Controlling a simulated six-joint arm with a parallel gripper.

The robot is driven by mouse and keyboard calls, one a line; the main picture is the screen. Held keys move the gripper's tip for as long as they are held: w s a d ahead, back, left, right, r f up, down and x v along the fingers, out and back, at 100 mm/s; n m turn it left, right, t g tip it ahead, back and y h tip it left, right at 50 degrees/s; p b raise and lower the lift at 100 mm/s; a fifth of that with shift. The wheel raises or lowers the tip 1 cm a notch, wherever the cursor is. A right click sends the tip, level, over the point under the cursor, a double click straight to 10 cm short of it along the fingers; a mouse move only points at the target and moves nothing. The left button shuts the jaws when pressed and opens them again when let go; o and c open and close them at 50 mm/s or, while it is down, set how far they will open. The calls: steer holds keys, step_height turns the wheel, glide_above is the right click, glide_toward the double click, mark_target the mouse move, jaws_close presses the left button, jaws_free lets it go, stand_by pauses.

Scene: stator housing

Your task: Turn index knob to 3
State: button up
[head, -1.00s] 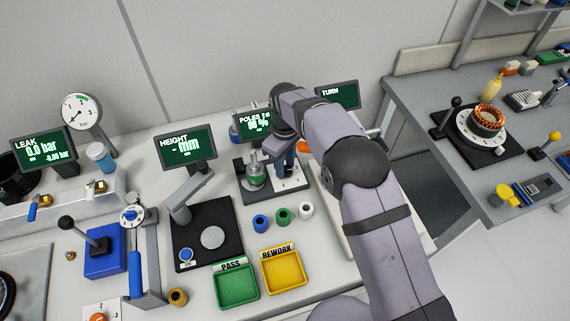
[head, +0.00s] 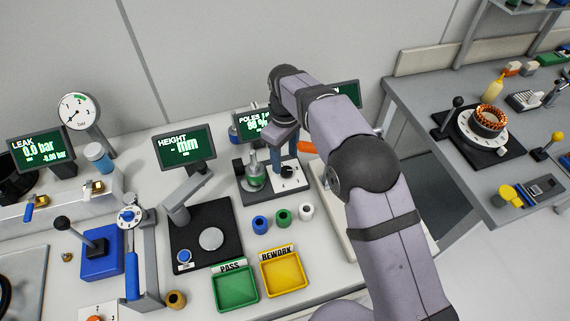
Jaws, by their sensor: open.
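No knob in the head view is clearly labelled as the index knob. A white plate (head: 288,178) with a small dark mark lies on the black base of the poles station, just below my gripper (head: 284,158). My gripper points down over this base with its jaws open and nothing seen between them. I cannot tell whether the fingertips touch anything. A round white dial with a blue centre (head: 130,215) stands far to the left, away from my gripper. An orange knob (head: 96,318) on a white plate is cut off at the bottom left edge.
A green-based fixture (head: 254,175) stands just left of my gripper. The poles screen (head: 251,123) is behind it. Blue, green and white rings (head: 283,216) lie in front. The green pass tray (head: 236,289) and yellow rework tray (head: 284,272) are nearer.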

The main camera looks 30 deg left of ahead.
mark_target(285, 169)
steer(key=shift+r, duration=1.6)
